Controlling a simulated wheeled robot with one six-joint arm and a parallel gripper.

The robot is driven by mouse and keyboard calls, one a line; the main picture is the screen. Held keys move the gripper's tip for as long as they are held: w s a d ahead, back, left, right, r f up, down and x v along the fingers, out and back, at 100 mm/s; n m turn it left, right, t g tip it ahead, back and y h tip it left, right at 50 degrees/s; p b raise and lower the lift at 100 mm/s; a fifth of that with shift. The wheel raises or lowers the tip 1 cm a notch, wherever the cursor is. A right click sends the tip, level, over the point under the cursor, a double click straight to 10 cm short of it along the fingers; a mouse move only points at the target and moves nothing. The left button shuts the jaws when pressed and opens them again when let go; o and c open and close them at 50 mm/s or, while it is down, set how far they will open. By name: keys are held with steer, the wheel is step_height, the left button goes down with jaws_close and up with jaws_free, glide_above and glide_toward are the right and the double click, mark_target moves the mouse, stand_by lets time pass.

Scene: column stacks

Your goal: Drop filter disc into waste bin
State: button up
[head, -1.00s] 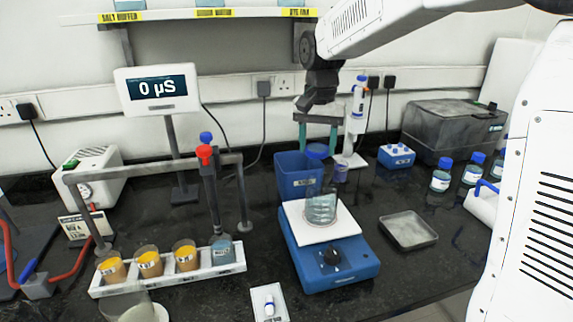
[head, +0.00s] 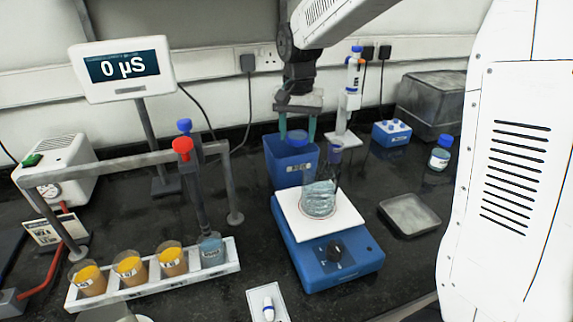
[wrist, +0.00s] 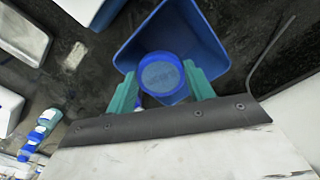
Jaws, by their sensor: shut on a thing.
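My gripper (head: 296,128) has green fingers shut on a round blue-rimmed filter disc (head: 297,138) and holds it up over the blue waste bin (head: 290,170). In the wrist view, the filter disc (wrist: 162,73) sits between the two fingertips (wrist: 168,88), with the open mouth of the waste bin (wrist: 205,45) around and beneath it. The disc is apart from the bin floor. Part of the bin's inside is hidden by the disc and fingers.
A blue stirrer (head: 330,262) with a glass beaker (head: 319,199) stands in front of the bin. A pipette on a stand (head: 349,100) is right of it. A probe frame (head: 150,158) and a rack of cups (head: 155,276) are left. A grey tray (head: 409,215) lies right.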

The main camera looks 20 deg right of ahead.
steer(key=shift+f, duration=0.2)
steer(key=o, duration=1)
steer(key=shift+o, duration=0.2)
steer(key=shift+r, duration=0.1)
step_height(320, 180, up, 7)
steer(key=shift+r, duration=0.3)
